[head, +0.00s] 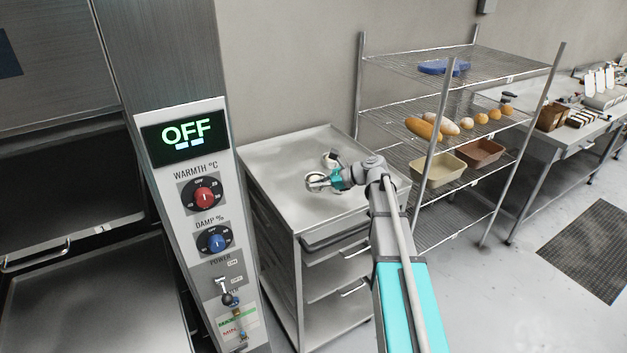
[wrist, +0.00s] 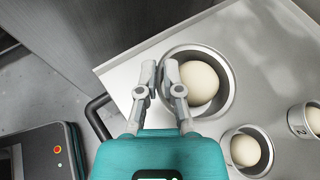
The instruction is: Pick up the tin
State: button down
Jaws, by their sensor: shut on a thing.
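A round metal tin (wrist: 230,92) with a pale dough ball in it is at the middle of the wrist view. My gripper (wrist: 160,70) is shut on the near left part of its rim, one finger outside and one inside beside the dough. In the head view the tin (head: 312,182) is small, on the steel cabinet top at the end of my arm, and my gripper (head: 325,181) partly covers it. I cannot tell whether the tin touches the top.
Two smaller tins with dough, one (wrist: 248,166) and one marked 2 (wrist: 299,120), stand close by on the steel top (head: 285,155). A control panel (head: 185,210) reading OFF is at left. A wire rack (head: 400,70) with bread stands at right.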

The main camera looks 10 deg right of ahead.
jog(key=s+d+r+p, duration=0.1)
jog(key=s+r+p, duration=0.3)
jog(key=s, duration=0.5)
jog(key=shift+s+d+r, duration=0.25)
jog(key=shift+d+r, duration=0.15)
notch_tip(320, 180, down, 2)
jog(key=shift+f+b, duration=0.15)
jog(key=shift+b, duration=1)
jog(key=shift+d, duration=0.15)
